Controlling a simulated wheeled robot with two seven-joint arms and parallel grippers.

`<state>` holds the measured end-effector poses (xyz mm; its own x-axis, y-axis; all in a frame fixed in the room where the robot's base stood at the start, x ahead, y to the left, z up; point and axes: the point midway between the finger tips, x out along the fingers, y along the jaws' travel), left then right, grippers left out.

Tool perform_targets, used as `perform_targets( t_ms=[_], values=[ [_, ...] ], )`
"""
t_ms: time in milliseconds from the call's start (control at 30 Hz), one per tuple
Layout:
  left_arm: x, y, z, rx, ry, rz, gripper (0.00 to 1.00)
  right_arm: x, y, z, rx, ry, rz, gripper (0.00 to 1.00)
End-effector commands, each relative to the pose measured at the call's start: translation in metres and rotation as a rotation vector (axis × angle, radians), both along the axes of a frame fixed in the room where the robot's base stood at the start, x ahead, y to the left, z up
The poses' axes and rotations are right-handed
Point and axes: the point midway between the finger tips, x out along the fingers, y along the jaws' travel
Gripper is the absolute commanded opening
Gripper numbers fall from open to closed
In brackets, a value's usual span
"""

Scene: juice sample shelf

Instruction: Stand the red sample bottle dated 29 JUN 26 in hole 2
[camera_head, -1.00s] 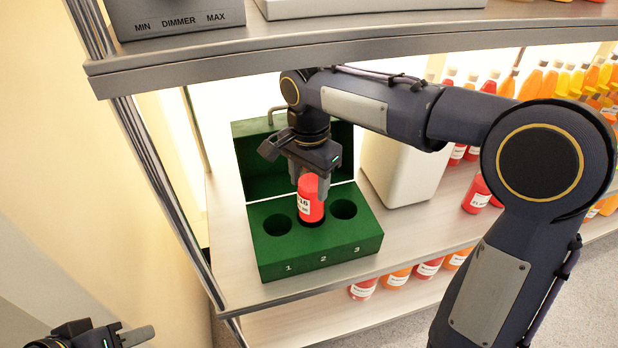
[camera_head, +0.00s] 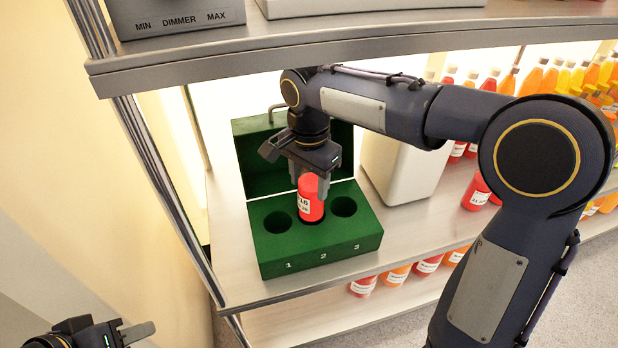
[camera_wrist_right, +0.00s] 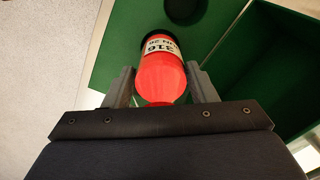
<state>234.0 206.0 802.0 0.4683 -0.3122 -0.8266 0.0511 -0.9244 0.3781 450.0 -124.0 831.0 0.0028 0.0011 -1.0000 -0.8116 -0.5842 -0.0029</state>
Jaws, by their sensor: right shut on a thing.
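The red sample bottle (camera_head: 310,199) stands about upright at hole 2, the middle hole of the green box (camera_head: 318,252). Its lower end is hidden by the hole's rim, so I cannot tell how deep it sits. My right gripper (camera_head: 309,184) is shut on its upper part from above. In the right wrist view the bottle (camera_wrist_right: 161,75) is between the two fingers (camera_wrist_right: 161,88), its label partly readable as "316" and "JUN 26". Hole 1 (camera_head: 278,222) and hole 3 (camera_head: 343,207) are empty. My left gripper (camera_head: 128,333) is at the lower left, away from the box.
The box's open lid (camera_head: 255,160) stands behind the holes. A white container (camera_head: 405,170) is just right of the box. Several bottles (camera_head: 478,192) stand further right. The upper shelf edge (camera_head: 300,50) runs above my right arm.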

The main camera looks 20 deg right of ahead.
Motion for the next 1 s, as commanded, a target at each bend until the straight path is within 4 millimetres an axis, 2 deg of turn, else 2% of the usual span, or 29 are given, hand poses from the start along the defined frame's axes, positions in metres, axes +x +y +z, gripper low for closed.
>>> perform_targets(
  t_ms=[1000],
  values=[
    [0.0,0.0,-0.012,0.0,0.0,0.0,0.36,0.0,0.0,-0.023,0.001,-0.001,0.0,0.16]
  ],
)
